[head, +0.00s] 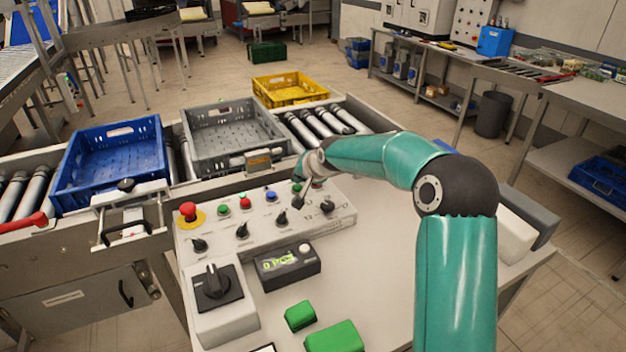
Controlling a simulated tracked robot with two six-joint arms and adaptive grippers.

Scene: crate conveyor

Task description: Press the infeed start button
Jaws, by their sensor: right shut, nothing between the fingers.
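A sloped control panel (200,228) stands on the light worktop. It carries a red mushroom button on a yellow ring (188,210), a left green button (224,210), a red button (245,203), a blue button (271,196) and several black knobs. My right gripper (298,201) is shut and empty, pointing down over the right part of the panel. Another green button (297,188) shows right beside its fingers. I cannot tell whether the fingers touch it. The labels are too small to read, so I cannot tell which button is infeed start. My left gripper is not in view.
Behind the panel, a blue crate (160,155), a grey crate (190,139) and a yellow crate (290,99) stand along the roller conveyor (335,120). A black display box (288,267), a rotary switch box (226,315) and green blocks (335,338) lie in front.

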